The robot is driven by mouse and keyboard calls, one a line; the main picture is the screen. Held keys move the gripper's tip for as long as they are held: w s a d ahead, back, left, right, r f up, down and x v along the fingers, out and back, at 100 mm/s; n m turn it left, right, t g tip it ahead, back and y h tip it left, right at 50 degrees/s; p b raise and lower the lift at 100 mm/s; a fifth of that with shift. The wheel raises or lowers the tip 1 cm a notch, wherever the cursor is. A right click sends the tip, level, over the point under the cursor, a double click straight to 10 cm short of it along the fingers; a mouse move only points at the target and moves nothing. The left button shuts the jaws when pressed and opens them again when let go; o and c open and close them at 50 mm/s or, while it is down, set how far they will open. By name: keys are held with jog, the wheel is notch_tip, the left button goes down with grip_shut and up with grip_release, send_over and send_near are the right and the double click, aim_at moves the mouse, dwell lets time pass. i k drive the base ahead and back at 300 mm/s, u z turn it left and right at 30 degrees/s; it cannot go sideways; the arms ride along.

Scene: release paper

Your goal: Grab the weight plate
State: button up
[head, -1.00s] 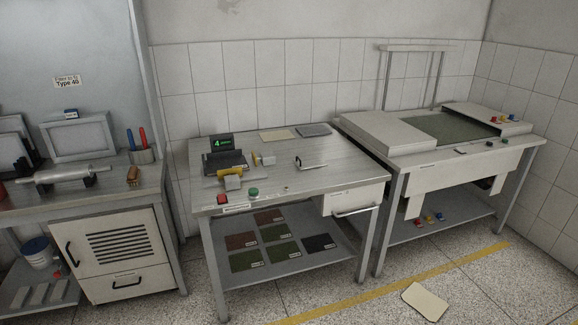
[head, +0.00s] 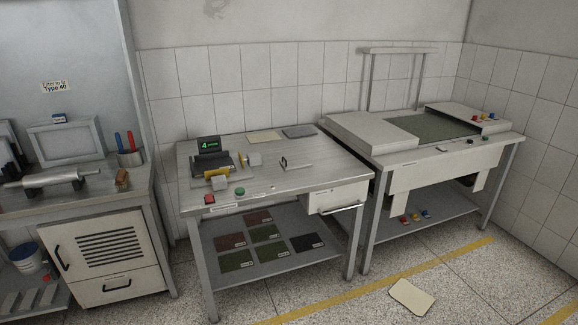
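A flat grey plate with a small dark upright handle (head: 296,166) lies on the right half of the middle metal table (head: 330,172). It looks like the weight plate, but no label on it can be read. Its top is uncovered and nothing touches it. My gripper is not in view.
A device with a green display (head: 208,144) and yellow parts stands left of the plate. Red (head: 209,198) and green (head: 239,191) buttons are near the front edge. Flat sheets (head: 264,137) lie behind. A larger machine (head: 430,150) stands right. Floor in front is mostly clear, with a board (head: 411,297).

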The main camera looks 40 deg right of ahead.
aim_at(302, 161)
jog(key=z, duration=0.05)
jog(key=i, duration=1)
jog(key=u, duration=0.1)
